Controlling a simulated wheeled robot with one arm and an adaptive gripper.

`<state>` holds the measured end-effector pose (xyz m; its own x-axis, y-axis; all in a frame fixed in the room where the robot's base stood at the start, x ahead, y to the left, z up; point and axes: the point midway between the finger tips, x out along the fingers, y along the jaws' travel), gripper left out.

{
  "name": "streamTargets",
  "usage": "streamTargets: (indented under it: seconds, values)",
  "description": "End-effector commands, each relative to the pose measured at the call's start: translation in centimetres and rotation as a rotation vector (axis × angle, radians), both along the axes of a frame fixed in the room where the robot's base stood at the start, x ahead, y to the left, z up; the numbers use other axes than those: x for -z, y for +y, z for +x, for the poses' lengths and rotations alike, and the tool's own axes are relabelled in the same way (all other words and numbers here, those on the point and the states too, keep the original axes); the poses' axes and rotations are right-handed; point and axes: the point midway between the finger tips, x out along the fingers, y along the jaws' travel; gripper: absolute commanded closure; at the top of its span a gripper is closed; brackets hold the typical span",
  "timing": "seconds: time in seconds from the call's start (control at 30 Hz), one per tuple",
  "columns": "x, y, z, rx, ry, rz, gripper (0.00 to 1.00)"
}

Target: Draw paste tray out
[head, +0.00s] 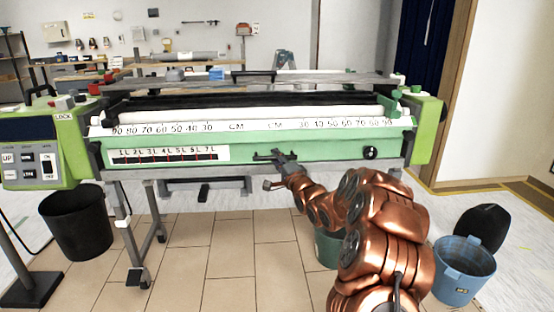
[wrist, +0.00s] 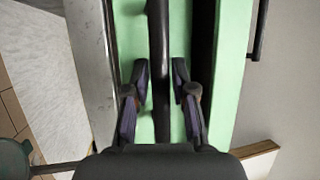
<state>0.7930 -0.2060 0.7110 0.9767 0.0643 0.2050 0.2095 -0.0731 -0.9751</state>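The paste tray (head: 225,150) appears to be the long light-green front of the machine, with a litre scale at its left and a black round knob at its right. It seems pushed in under the white ruler strip. A dark bar handle (head: 262,157) sits at the middle of this front. My gripper (head: 284,163) is at the handle. In the wrist view, the dark bar (wrist: 159,60) runs between the fingers of my gripper (wrist: 161,75). The fingers are apart, one on each side, with green showing between them and the bar. The tray's inside is hidden.
A control box (head: 40,165) stands at the machine's left. A black bin (head: 78,225) is on the floor at left, a blue bucket (head: 463,270) at right, and a green bucket (head: 327,247) is partly behind my arm. The tiled floor before the machine is mostly clear.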

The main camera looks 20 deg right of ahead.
Motion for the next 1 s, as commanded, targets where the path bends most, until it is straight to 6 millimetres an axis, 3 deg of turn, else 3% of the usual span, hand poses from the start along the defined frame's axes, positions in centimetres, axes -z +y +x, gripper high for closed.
streamTargets:
  seconds: [0.2, 0.77, 1.0]
  values:
    - [0.0, 0.0, 0.0, 0.0, 0.0, 0.0, 1.0]
    - [0.0, 0.1, 0.0, -0.001, 0.001, 0.0, 1.0]
    - [-0.2, 2.2, -0.8, -0.022, 0.001, 0.002, 1.0]
